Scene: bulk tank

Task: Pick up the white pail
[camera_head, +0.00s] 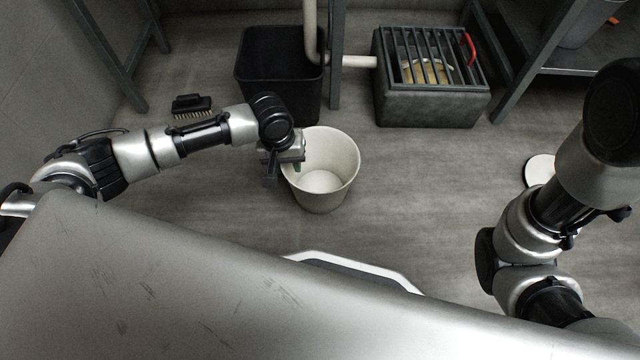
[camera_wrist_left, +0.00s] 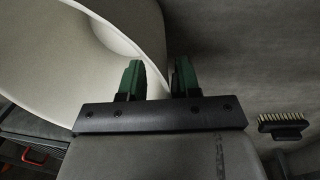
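The white pail (camera_head: 323,185) stands upright and looks empty on the grey floor, in the middle of the head view. My left gripper (camera_head: 297,165) is at the pail's left rim, with one green finger showing just inside it. In the left wrist view the pail (camera_wrist_left: 110,50) fills the upper left. The two green fingers of my left gripper (camera_wrist_left: 159,80) are apart, with the pail's rim and wall running between them. Contact with the wall cannot be told. My right arm shows at the right of the head view; its gripper is out of view.
A black bin (camera_head: 280,80) and a grey box with a barred top (camera_head: 430,105) stand behind the pail. A brush (camera_head: 192,105) lies at the left, and it shows in the left wrist view (camera_wrist_left: 283,126). A white disc (camera_head: 540,170) lies at the right. Floor right of the pail is clear.

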